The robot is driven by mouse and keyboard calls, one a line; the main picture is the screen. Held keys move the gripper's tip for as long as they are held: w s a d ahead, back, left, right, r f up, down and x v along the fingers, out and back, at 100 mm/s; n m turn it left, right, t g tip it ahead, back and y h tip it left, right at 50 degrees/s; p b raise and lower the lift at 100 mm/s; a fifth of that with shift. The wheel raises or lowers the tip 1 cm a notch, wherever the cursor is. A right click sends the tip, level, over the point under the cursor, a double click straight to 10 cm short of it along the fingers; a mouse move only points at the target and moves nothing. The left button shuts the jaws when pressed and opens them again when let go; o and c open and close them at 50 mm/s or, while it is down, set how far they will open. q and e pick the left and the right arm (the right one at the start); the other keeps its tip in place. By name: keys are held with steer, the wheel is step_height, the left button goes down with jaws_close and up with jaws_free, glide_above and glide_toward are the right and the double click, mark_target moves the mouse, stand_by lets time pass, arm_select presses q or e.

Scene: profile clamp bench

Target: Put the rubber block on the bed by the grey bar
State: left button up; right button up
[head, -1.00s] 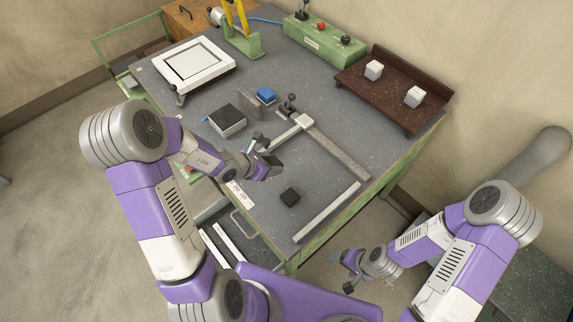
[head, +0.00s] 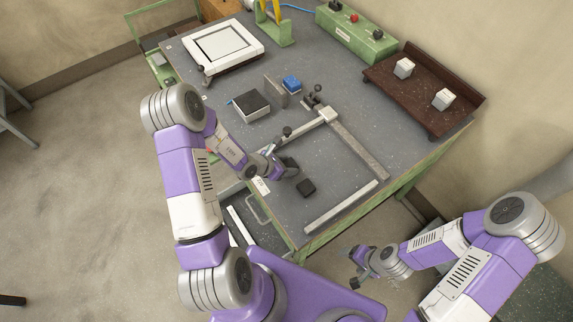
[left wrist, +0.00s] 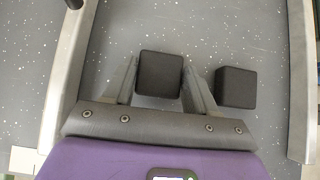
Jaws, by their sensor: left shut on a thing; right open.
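My left gripper (head: 289,168) is shut on a dark block (left wrist: 160,72), which sits between its two fingers in the left wrist view. The gripper is low over the bench, inside the space framed by the bars. A second dark block (head: 306,187) lies on the bench beside it, and also shows right of the fingers in the left wrist view (left wrist: 236,87). I cannot tell by looks which is rubber. A grey bar (head: 358,150) runs along the far right side, and a lighter bar (head: 342,207) lies along the front. My right gripper (head: 361,268) is open and empty, off the bench's front edge.
A clamp with dark knobs (head: 314,98) stands at the bars' far corner. A brown rack (head: 420,95) holds two pale blocks.

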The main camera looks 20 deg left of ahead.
arm_select(q)
steer(key=shift+r, duration=0.1)
steer(key=shift+f, duration=0.25)
steer(key=o, duration=1.1)
steer(key=shift+c, duration=0.2)
steer(key=shift+r, duration=0.1)
steer(key=shift+r, duration=0.1)
steer(key=shift+s+r, duration=0.1)
steer(key=shift+r, duration=0.1)
steer(key=p+v, duration=0.2)
steer(key=v, duration=0.9)
steer(key=shift+s+a+r, duration=0.15)
steer(key=shift+s+r, duration=0.05)
steer(key=shift+r, duration=0.05)
